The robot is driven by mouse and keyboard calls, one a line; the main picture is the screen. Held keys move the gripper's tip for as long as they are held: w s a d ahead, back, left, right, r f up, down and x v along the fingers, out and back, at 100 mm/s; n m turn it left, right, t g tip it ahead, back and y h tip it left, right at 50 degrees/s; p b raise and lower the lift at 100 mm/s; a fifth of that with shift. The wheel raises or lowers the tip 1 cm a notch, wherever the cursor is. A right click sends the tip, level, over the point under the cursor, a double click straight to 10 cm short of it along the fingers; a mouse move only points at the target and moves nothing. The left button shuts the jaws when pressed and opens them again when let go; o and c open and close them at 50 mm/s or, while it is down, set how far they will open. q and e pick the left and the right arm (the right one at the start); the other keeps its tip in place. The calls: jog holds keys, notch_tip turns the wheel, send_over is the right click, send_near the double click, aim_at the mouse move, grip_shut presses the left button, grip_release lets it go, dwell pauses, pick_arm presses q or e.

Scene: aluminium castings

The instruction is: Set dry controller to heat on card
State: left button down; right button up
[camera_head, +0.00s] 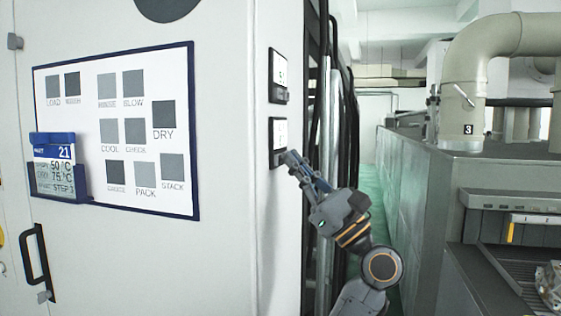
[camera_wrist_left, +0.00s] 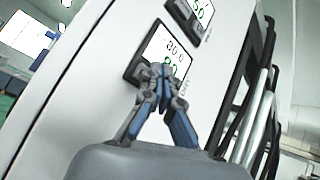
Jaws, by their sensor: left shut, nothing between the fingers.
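The card (camera_head: 54,178) sits in a blue holder at the left of the cabinet's front board, showing 21, what looks like 50 °C and 75 °C, and STEP 3. Two dark-framed controllers are on the cabinet's narrow side, an upper one (camera_head: 279,70) and a lower one (camera_head: 278,132).
The white board (camera_head: 175,190) carries grey squares with labels such as LOAD, COOL, DRY and PACK. A black door handle (camera_head: 36,262) is below left. Dark hoses run behind the cabinet's edge. A grey machine (camera_head: 415,190) stands right, across a green-floored aisle (camera_head: 370,170).

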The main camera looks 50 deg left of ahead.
pick_arm(q)
jog(key=shift+s+a, duration=0.25)
jog(key=shift+a, duration=0.05)
dwell(0.6)
jog(key=shift+w+d+b, duration=0.1)
jog(key=shift+b, duration=0.2)
jog(key=shift+w+d, duration=0.35)
jog(key=shift+d, duration=0.2)
jog(key=w+d, duration=0.1)
jog(key=d+b, duration=0.1)
jog(key=d, duration=0.1)
jog(key=w+d, duration=0.1)
jog(key=shift+w+d, duration=0.15)
jog(key=shift+w, duration=0.15)
jog(key=shift+f, duration=0.1)
dwell(0.9)
